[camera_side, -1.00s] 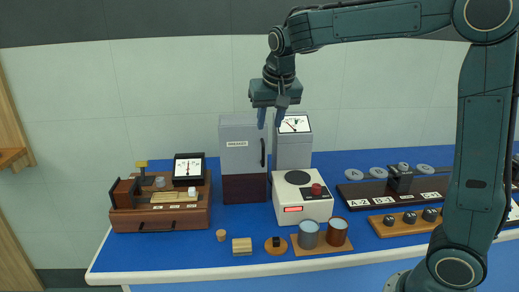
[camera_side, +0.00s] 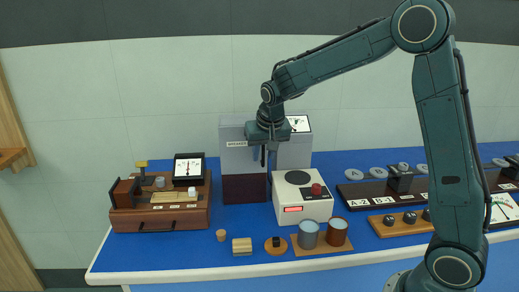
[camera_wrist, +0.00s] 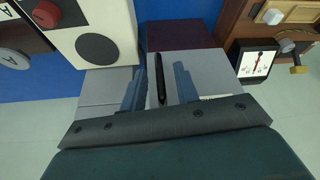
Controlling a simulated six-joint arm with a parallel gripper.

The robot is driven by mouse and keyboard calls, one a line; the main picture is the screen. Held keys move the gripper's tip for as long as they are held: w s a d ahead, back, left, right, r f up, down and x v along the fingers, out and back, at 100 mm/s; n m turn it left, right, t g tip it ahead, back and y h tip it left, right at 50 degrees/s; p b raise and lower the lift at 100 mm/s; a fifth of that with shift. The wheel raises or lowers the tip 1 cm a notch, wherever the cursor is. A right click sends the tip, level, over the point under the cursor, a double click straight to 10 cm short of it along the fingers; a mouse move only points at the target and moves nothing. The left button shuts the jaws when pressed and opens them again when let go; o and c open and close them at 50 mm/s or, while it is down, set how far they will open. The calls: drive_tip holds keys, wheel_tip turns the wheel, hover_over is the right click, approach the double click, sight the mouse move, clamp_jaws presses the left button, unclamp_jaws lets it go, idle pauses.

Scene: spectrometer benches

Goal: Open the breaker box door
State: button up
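The breaker box (camera_side: 232,160) is a grey cabinet with a labelled door and a dark maroon lower part. Its door appears shut. The black upright door handle (camera_wrist: 158,82) shows in the wrist view. My gripper (camera_side: 267,158) is at the right side of the door, pointing down. In the wrist view its two blue fingers (camera_wrist: 160,70) are open, one on each side of the handle, with a gap visible on both sides. In the side view my gripper hides the handle and the door's upper right part.
A white hot-plate box (camera_side: 290,200) with a red knob stands close to the right front of the breaker box. A grey meter box (camera_side: 295,155) stands behind on the right. A wooden instrument (camera_side: 160,215) with a dial is at left. Two cups (camera_side: 308,236) stand in front.

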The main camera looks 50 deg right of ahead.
drive_tip(key=shift+w+d+f, duration=0.1)
drive_tip(key=shift+w+f, duration=0.1)
drive_tip(key=shift+f, duration=0.45)
clamp_jaws()
